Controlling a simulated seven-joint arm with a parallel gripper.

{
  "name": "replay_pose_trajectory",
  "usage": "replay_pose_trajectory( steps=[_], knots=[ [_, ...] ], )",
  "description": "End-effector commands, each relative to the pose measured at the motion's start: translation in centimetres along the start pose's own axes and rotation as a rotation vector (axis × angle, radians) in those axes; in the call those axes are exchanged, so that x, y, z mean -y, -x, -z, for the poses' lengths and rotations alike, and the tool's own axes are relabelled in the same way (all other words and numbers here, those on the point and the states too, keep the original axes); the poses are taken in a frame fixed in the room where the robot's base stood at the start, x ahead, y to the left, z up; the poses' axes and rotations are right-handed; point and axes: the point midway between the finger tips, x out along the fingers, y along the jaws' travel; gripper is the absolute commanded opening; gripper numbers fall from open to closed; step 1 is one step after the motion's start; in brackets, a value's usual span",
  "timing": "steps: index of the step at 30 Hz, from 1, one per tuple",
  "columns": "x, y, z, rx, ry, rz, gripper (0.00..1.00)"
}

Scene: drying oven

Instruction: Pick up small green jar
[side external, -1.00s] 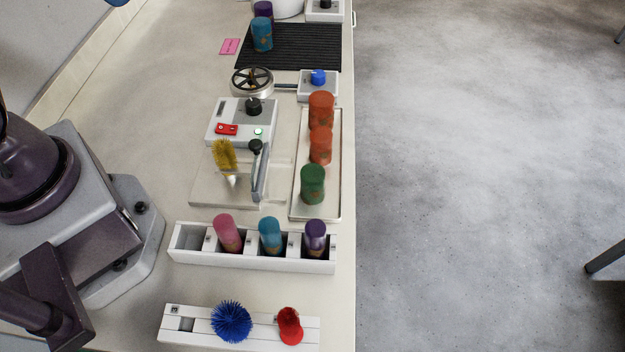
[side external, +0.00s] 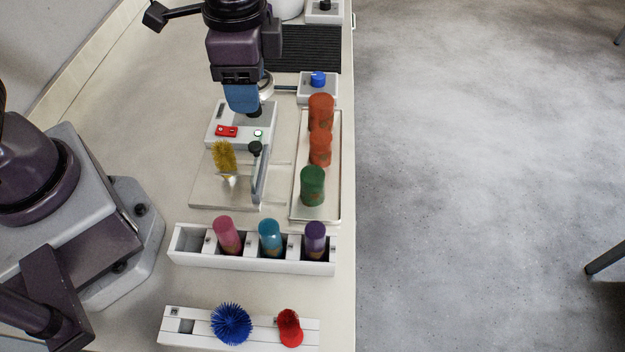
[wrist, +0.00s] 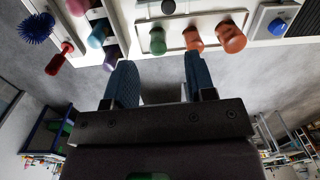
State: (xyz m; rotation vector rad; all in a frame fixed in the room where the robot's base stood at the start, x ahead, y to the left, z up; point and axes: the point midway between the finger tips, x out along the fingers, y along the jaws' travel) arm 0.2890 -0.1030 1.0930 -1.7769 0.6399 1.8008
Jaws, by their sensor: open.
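The small green jar (side external: 312,187) stands upright at the near end of a shallow white tray (side external: 331,208), in front of two orange jars. The green jar also shows in the wrist view (wrist: 157,42), near the top and roughly in line with the gap between my fingers. My gripper (side external: 243,108) hangs above the white control box, left of the tray and farther back than the green jar. Its blue fingers are apart and empty in the wrist view (wrist: 158,62).
Orange jars (side external: 320,147) stand just behind the green one. Left of the tray is a fixture with a lever (side external: 259,175) and a yellow brush (side external: 223,156). A rack (side external: 185,243) with pink, blue and purple jars lies in front. The table edge runs right of the tray.

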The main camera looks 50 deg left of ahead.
Motion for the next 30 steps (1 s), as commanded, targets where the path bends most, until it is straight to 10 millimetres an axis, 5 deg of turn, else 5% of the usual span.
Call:
replay_pose_trajectory(
  steps=[7, 12, 17, 30],
  knots=[
    [-2.7, -7.2, 5.6, 0.051, -0.445, -0.062, 0.5],
    [-2.7, -7.9, 8.8, -0.021, -0.693, -0.032, 0.5],
    [-2.5, -8.2, 9.1, -0.036, -0.787, -0.019, 0.5],
    [-2.7, -15.1, 9.2, -0.034, -0.792, -0.021, 0.5]
  ],
)
